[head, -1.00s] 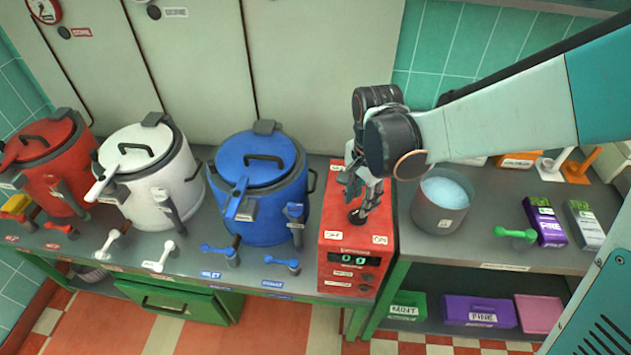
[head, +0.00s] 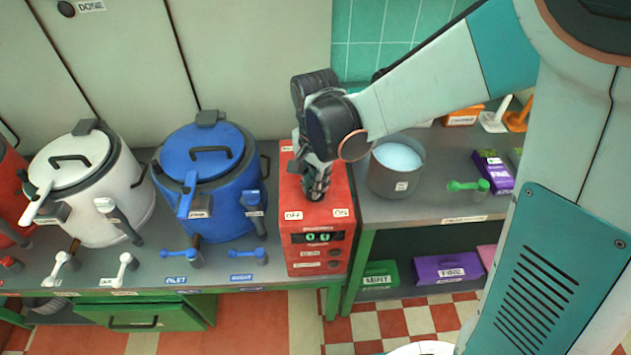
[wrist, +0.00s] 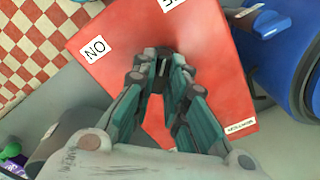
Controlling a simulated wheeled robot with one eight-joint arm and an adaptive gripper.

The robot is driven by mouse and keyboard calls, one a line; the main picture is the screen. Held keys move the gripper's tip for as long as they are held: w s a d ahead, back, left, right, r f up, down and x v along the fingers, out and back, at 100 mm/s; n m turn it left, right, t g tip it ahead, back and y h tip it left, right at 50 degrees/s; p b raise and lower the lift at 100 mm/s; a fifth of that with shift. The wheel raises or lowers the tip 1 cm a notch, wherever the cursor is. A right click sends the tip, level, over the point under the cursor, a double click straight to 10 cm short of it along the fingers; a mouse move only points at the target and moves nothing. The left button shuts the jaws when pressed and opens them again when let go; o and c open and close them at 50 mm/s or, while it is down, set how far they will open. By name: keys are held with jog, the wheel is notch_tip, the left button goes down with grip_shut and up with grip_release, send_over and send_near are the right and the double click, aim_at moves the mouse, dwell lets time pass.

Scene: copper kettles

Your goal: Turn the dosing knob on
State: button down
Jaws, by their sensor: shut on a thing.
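The red dosing box (head: 316,213) stands at the right end of the kettle counter, with an OFF label (head: 293,215) front left on its top and an ON label (head: 341,212) front right. My gripper (head: 317,193) points down onto the box top, behind and between these labels. Its fingers are closed around the small dark dosing knob (wrist: 158,56), which is mostly hidden by the fingers in both views. The wrist view also shows the ON label (wrist: 95,48). The knob's exact angle is hard to tell. The display (head: 325,237) on the box front appears to read 00.
A blue kettle (head: 210,180) stands close left of the box, with a white kettle (head: 85,190) farther left. A grey pot (head: 395,168) with pale blue contents stands right of the box. Small blue taps (head: 180,254) line the counter's front edge.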

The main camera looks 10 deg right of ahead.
jog(key=shift+n, duration=0.4)
jog(key=n, duration=0.3)
jog(key=shift+n, duration=0.4)
jog(key=n, duration=0.4)
jog(key=shift+p, duration=0.3)
jog(key=n, duration=0.9)
jog(key=shift+n, duration=0.3)
jog(key=c, duration=1.6)
grip_release()
